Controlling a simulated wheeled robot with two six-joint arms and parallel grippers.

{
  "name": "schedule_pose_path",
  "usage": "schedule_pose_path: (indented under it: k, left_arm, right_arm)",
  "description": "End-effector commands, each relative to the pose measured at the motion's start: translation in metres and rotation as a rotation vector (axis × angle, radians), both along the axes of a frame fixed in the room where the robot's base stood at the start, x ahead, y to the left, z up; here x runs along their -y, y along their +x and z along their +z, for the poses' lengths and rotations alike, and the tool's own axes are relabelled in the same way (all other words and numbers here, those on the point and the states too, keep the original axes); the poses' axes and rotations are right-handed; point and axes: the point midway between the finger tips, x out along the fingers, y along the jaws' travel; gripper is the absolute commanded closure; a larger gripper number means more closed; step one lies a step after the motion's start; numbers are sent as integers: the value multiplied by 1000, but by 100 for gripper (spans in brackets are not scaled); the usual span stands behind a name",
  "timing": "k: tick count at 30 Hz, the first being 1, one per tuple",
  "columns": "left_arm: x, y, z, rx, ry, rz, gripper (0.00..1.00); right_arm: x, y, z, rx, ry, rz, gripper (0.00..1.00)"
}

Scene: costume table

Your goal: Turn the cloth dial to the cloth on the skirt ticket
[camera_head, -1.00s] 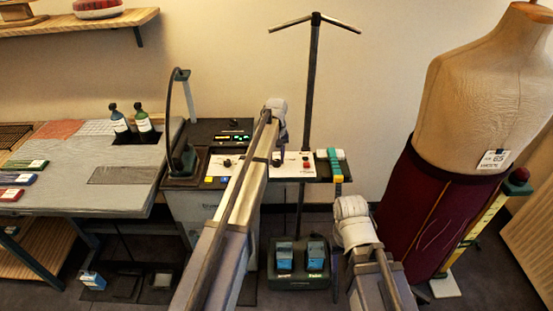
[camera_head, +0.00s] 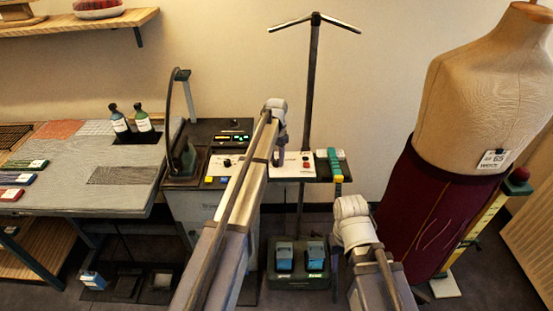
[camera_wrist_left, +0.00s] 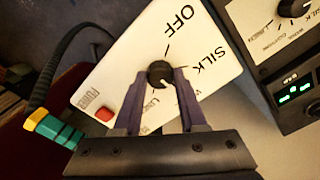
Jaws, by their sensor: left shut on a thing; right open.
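The cloth dial (camera_wrist_left: 160,73) is a black round knob on a white panel (camera_wrist_left: 120,82), marked OFF, SILK and LINEN; another label may be hidden by a finger. My left gripper (camera_wrist_left: 163,80) is shut on the dial, one finger on each side. A light mark shows on the knob's lower side, but its exact setting is hard to tell. In the head view my left gripper (camera_head: 279,152) reaches down to the panel (camera_head: 296,165). The skirt ticket (camera_head: 494,161) hangs on the dress form's maroon skirt (camera_head: 425,215); its print is too small to read surely. My right gripper is open, mostly hidden behind its arm.
A red button (camera_wrist_left: 104,114) sits on the panel near the dial. A second unit with green lit digits (camera_wrist_left: 296,91) stands beside it. A green and yellow handle (camera_head: 333,165) lies right of the panel. The iron (camera_head: 184,158) stands left. Two blue pedals (camera_head: 284,258) are below.

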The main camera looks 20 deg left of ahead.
Motion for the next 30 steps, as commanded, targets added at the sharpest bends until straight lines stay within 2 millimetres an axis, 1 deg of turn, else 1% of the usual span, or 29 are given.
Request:
schedule_pose_path:
  k: [3,10,25,26,30]
  left_arm:
    - [0,-1,0,-2,0,-51,100]
    - [0,-1,0,-2,0,-111,100]
    - [0,-1,0,-2,0,-126,100]
    - [0,-1,0,-2,0,-126,58]
    - [0,-1,0,-1,0,-125,42]
  right_arm:
    - [0,0,0,0,0,0,50]
    - [0,0,0,0,0,0,50]
    - [0,0,0,0,0,0,50]
    - [0,0,0,0,0,0,50]
    - [0,0,0,0,0,0,50]
